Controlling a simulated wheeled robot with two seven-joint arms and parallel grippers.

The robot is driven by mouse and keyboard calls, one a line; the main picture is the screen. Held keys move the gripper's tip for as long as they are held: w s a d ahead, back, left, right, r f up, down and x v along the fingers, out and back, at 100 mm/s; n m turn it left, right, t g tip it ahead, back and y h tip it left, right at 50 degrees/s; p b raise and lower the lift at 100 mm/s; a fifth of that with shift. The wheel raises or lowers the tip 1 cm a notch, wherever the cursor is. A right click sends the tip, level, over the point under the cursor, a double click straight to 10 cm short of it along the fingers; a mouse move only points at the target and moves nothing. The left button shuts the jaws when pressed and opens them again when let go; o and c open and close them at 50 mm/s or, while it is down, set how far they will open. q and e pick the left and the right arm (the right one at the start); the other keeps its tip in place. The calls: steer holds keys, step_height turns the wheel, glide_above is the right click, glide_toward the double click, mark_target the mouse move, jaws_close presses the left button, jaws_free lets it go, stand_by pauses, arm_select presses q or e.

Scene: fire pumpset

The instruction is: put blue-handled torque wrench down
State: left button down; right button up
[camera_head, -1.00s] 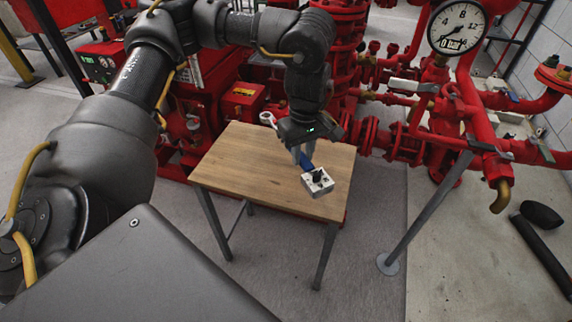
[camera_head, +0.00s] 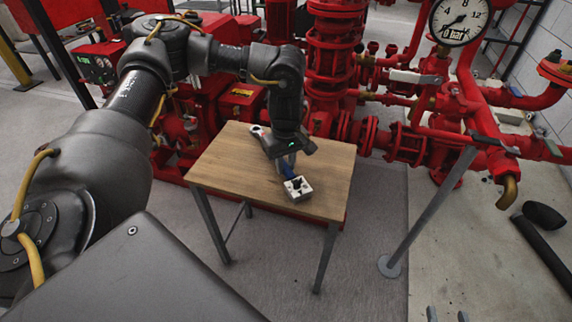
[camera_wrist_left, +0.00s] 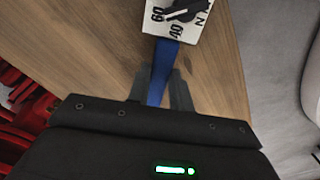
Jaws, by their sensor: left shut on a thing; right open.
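The torque wrench has a blue handle (camera_head: 288,171), which also shows in the left wrist view (camera_wrist_left: 160,73). A white block with a dial and printed numbers (camera_wrist_left: 178,20) is at one end, and it shows in the head view (camera_head: 298,189). The other end (camera_head: 257,131) pokes out behind my gripper. My left gripper (camera_head: 283,166) is shut on the blue handle, low over the wooden table (camera_head: 225,160). I cannot tell whether the wrench touches the tabletop. Two grey fingertips of my right gripper (camera_head: 447,315) show at the bottom edge, apart and empty.
The tabletop is clear around the wrench. Red pumps and pipes (camera_head: 335,60) stand close behind the table, with a pressure gauge (camera_head: 459,20) at upper right. A grey slanted post (camera_head: 430,210) stands right of the table.

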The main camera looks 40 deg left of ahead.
stand_by(0.3)
arm_select(q)
steer(key=c, duration=1.7)
jaws_free()
steer(key=shift+f, duration=0.1)
steer(key=o, duration=0.4)
steer(key=shift+o, duration=0.2)
